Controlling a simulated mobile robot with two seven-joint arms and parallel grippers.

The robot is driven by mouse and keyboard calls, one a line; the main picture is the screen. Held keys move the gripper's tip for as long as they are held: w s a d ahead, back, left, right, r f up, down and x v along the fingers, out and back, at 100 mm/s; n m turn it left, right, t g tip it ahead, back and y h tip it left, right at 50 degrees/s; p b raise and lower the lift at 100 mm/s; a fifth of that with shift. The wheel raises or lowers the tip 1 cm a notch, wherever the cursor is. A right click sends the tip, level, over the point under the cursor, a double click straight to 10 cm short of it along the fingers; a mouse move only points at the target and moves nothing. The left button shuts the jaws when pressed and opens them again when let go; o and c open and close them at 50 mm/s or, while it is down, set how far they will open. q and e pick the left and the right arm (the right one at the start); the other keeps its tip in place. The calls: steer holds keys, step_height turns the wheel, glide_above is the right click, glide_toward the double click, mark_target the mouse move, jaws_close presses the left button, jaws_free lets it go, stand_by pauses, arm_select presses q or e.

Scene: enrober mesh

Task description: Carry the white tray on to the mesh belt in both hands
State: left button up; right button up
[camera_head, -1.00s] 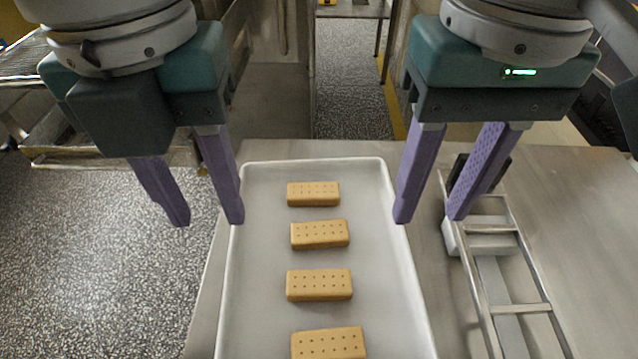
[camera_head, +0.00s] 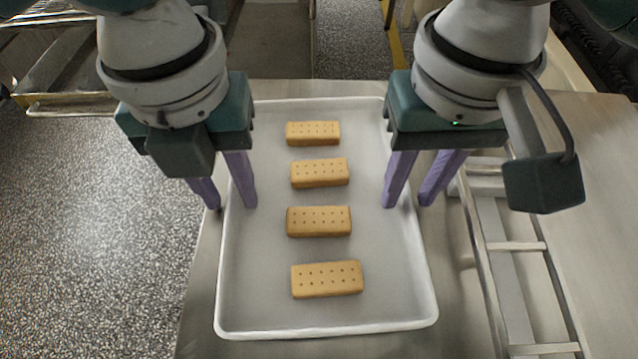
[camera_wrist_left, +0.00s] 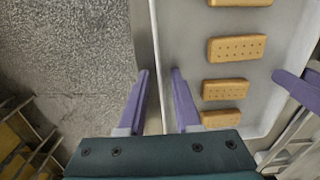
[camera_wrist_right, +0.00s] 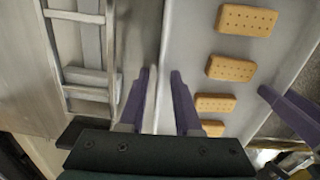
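The white tray (camera_head: 320,332) lies on a steel table and carries a row of several tan biscuits (camera_head: 319,221). My left gripper (camera_head: 228,206) is open at the tray's left side, its fingers on either side of the rim. The left wrist view shows the tray rim (camera_wrist_left: 158,50) between the open fingers (camera_wrist_left: 160,71). My right gripper (camera_head: 408,204) is open at the tray's right side. In the right wrist view the rim runs between its open fingers (camera_wrist_right: 159,72). I cannot tell whether any finger touches the tray. The mesh belt is not clearly identifiable.
A ladder-like metal frame (camera_head: 515,246) lies on the steel table (camera_head: 590,150), right of the tray. Speckled floor (camera_head: 90,240) is open on the left. A metal rack (camera_head: 70,104) stands at the upper left.

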arm_select(q)
jaws_close()
arm_select(e)
jaws_close()
stand_by(0.9)
